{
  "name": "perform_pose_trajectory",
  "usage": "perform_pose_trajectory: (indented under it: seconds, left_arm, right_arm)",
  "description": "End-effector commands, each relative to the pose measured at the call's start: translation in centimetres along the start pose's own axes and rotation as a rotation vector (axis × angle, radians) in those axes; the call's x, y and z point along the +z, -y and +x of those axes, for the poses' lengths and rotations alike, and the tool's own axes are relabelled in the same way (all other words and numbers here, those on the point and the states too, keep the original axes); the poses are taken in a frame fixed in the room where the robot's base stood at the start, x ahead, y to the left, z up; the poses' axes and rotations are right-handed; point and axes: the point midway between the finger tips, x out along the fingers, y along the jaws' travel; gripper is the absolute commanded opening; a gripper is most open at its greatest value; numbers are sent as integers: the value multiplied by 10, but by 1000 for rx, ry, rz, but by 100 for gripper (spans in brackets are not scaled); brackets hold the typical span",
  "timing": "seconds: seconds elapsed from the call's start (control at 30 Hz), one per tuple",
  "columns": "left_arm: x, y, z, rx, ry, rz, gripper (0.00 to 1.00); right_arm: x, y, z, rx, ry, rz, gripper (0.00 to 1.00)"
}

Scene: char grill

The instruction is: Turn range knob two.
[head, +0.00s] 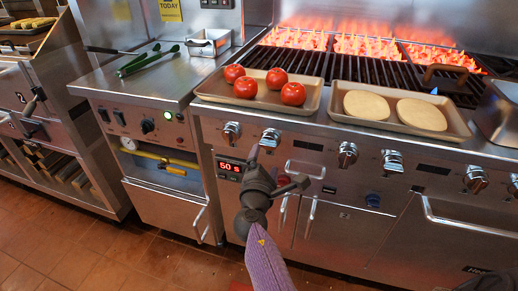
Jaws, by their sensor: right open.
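The range front carries a row of silver knobs. The first knob (232,131) is at the left end, and the second knob (270,138) from the left is just right of it. Further right are a third knob (347,154) and several more. My right gripper (277,168) is in front of the panel, just below the second knob in the picture. Its dark jaws are open and hold nothing visible. Whether it touches the panel cannot be told. My left gripper is out of view.
A tray (204,89) with tomatoes and a tray (462,130) with pale round patties lie on the range's front ledge, above the knobs. Flames burn behind the grate (300,62). Door handles (305,168) stick out below the knobs. A red display (229,167) reads 50 s.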

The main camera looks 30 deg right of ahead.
Motion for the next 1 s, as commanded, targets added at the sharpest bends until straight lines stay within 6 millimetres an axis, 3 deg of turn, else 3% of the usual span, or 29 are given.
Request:
perform_pose_trajectory:
  seconds: [0.1, 0.3, 0.67, 1.0]
  left_arm:
    - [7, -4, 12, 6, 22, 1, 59]
    - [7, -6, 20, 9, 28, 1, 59]
    - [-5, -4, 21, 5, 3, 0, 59]
    - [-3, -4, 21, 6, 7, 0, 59]
  right_arm:
    - [-2, 3, 31, 0, 1, -2, 100]
    - [-2, 2, 60, -1, 0, -2, 100]
    - [0, 0, 66, 0, -1, 0, 98]
    - [0, 0, 65, -1, -1, 0, 26]
